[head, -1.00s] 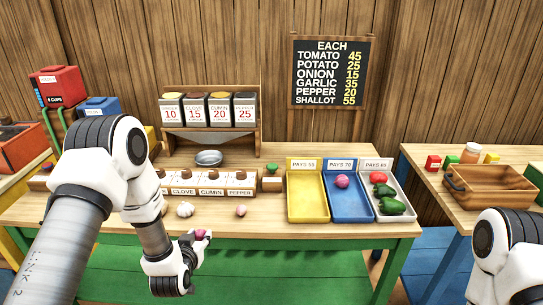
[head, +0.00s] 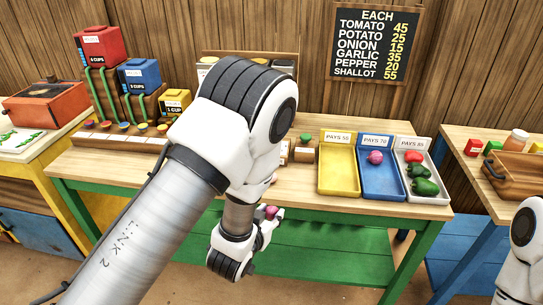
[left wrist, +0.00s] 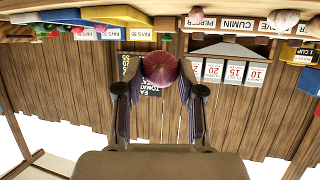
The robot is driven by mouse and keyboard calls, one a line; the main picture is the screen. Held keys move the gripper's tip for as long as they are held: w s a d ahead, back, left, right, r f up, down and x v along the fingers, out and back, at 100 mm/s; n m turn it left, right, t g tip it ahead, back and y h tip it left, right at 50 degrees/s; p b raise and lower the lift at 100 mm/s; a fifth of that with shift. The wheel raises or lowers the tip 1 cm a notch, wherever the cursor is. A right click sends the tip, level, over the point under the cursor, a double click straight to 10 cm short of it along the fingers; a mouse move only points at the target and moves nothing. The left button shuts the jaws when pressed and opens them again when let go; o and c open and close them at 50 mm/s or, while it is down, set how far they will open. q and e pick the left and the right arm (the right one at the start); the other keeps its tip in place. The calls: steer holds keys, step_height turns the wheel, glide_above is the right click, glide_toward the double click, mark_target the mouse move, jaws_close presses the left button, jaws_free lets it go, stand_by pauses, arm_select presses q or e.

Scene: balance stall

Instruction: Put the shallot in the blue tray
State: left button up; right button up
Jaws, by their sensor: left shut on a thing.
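My left gripper (head: 270,217) is shut on a small reddish-purple bulb, which I take as the shallot (head: 271,211). It holds it in front of the table's front edge, left of the trays. The left wrist view shows the shallot (left wrist: 160,68) between the two fingertips. The blue tray (head: 379,186), marked PAYS 70, stands between the yellow and white trays and holds one round pink-purple bulb (head: 375,157). Only part of my right arm shows at the right edge of the head view; its gripper is out of view.
The yellow tray (head: 338,181) is empty. The white tray (head: 432,197) holds a red tomato and green peppers. Garlic (left wrist: 285,20) and a pinkish bulb (left wrist: 203,13) show in the left wrist view. A wooden crate (head: 515,176) stands on the right table.

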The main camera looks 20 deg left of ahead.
arm_select(q)
steer(key=w, duration=0.1)
steer(key=w+a, duration=0.1)
steer(key=shift+w+a+r, duration=0.1)
steer(key=shift+w, duration=0.3)
steer(key=w+a+f+n+y, duration=0.1)
steer(key=a+f, duration=0.3)
steer(key=a, duration=0.8)
steer(key=shift+w+a+f+n+y, duration=0.15)
steer(key=shift+w+a+n+y, duration=0.15)
steer(key=shift+n+y, duration=0.5)
